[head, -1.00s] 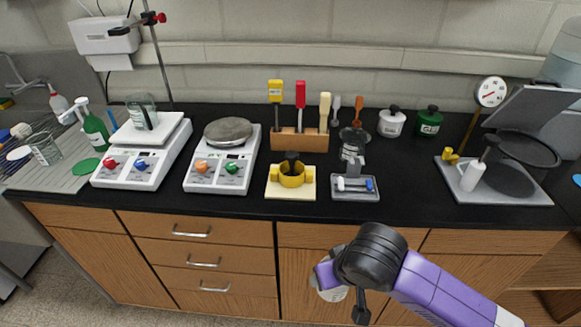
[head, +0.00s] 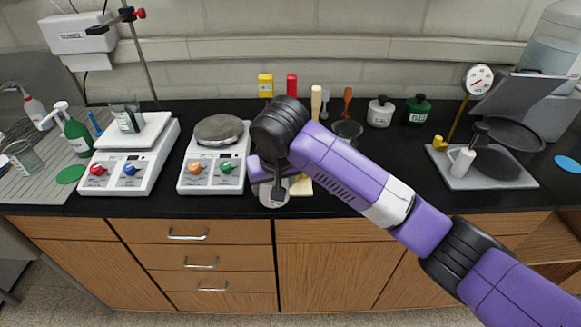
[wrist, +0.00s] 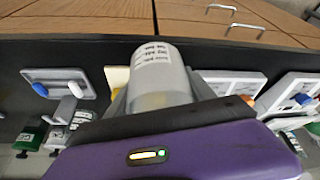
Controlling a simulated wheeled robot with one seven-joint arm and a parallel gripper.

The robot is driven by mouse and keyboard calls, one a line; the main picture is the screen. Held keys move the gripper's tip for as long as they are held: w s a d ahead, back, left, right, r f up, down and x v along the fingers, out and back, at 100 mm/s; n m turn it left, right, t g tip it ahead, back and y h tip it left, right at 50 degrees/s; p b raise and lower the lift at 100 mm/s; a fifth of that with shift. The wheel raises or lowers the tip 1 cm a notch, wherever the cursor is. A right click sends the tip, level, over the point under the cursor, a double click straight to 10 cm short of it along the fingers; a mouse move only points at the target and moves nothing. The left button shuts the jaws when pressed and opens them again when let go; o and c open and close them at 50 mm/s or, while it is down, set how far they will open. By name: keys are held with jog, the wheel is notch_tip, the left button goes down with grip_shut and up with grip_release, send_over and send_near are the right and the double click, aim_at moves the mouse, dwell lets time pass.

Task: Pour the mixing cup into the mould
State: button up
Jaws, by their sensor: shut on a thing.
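My gripper (head: 270,178) is shut on the mixing cup (head: 273,199) at the bench's front edge. In the wrist view the cup (wrist: 160,62) is translucent white with dark print, between the grey fingers (wrist: 160,88). A yellowish tone shows low in it; I cannot tell whether this is its contents. The mould is mostly hidden behind my arm in the head view; a corner of its cream base (head: 302,187) shows right of the cup. A cream strip of the base (wrist: 117,77) shows beside the fingers in the wrist view. The cup looks close to it, apparently not over the ring.
Behind my arm are a tool rack's handles (head: 291,86) and a glass beaker (head: 348,131). A grey tray (head: 487,172) stands right. Bare black bench lies between (head: 415,165).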

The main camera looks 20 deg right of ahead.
jog(key=w+a+r+m, duration=0.1)
jog(key=w+m, duration=0.1)
jog(key=w, duration=0.2)
jog(key=w+a+r+m+h+p, duration=0.1)
jog(key=w+a+r+m, duration=0.1)
jog(key=w, duration=0.2)
jog(key=w+a+r+m+g+h, duration=0.1)
jog(key=w+a+r+m, duration=0.1)
jog(key=w, duration=0.2)
jog(key=shift+w, duration=0.35)
jog(key=d+f, duration=0.1)
jog(key=d+f+m, duration=0.2)
jog(key=f, duration=0.1)
jog(key=shift+s+d+h, duration=0.2)
jog(key=shift+s+h, duration=0.2)
